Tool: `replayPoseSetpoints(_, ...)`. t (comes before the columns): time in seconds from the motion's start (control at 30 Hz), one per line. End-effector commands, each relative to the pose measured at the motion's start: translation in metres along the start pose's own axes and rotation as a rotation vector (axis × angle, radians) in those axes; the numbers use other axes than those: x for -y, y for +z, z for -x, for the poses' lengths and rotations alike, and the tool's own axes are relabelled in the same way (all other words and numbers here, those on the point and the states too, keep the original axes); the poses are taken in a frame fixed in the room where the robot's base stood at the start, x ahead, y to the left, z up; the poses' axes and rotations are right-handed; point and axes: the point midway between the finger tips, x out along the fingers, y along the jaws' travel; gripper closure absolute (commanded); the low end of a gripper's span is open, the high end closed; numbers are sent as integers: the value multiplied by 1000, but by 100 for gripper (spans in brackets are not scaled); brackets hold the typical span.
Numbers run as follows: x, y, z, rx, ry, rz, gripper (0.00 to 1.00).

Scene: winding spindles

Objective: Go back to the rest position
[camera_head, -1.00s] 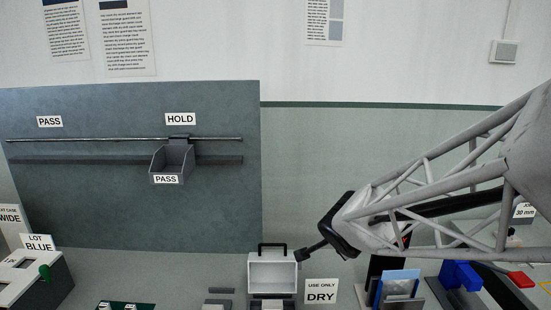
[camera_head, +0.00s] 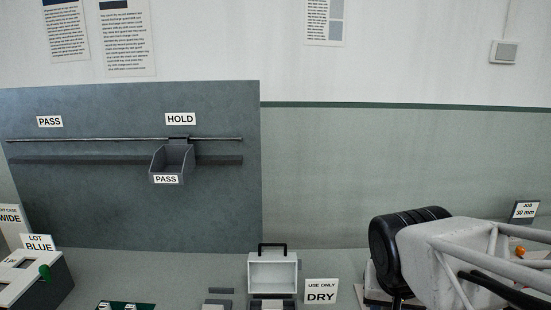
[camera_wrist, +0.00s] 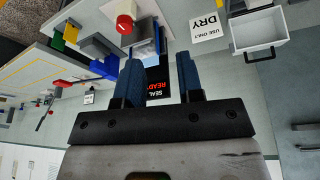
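My gripper (camera_wrist: 160,70) shows in the wrist view with its two blue fingers apart and nothing between them. In the head view my arm comes in from the lower right, with a black rounded part at its near end; the fingers cannot be made out there. A grey bin (camera_head: 172,160) labelled PASS hangs on the rail of the grey board, below the HOLD sign (camera_head: 180,119). The PASS sign (camera_head: 49,121) is farther left, with bare rail below it.
A LOT BLUE card (camera_head: 38,243) stands at the left. A JOB 30 mm card (camera_head: 525,211) is at the right. A SEAL READY sign (camera_wrist: 160,85) shows beyond my fingers.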

Motion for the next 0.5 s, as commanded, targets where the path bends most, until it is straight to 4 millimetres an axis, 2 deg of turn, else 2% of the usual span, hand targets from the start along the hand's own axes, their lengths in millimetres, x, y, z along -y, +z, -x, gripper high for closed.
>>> replayPoseSetpoints(0.2, -2, 33, 13, 73, -50, 147, 66)
replayPoseSetpoints(0.5, -2, 46, 17, 102, -77, 213, 66)
